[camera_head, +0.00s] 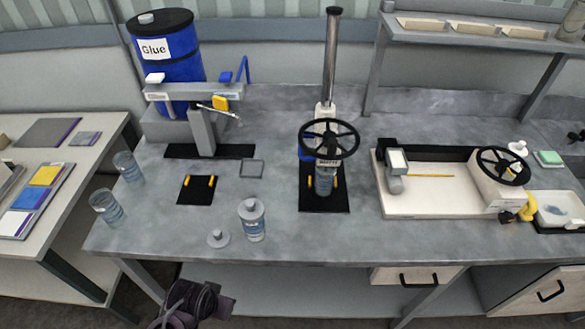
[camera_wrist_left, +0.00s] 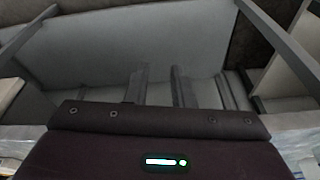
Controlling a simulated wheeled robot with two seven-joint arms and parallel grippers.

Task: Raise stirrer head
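The stirrer stands at the middle of the bench, with a tall grey column (camera_head: 331,60) rising from a black base (camera_head: 325,200). A black handwheel (camera_head: 329,139) sits at the front of its head, partly hiding the head. Below the wheel, a clear vessel (camera_head: 324,180) stands on the base between yellow clamps. My left gripper (camera_head: 190,300) is low at the bottom of the head view, in front of and below the bench edge, far from the wheel. In the left wrist view its two fingers (camera_wrist_left: 160,86) stand apart with nothing between them. My right gripper is not in view.
Left of the stirrer are a blue glue drum (camera_head: 166,55), a dispenser stand (camera_head: 203,130) and a lidded jar (camera_head: 252,220) near the front edge. Right is a white tray machine (camera_head: 445,203) with a second handwheel (camera_head: 503,166). Two glasses (camera_head: 107,206) stand on the left side.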

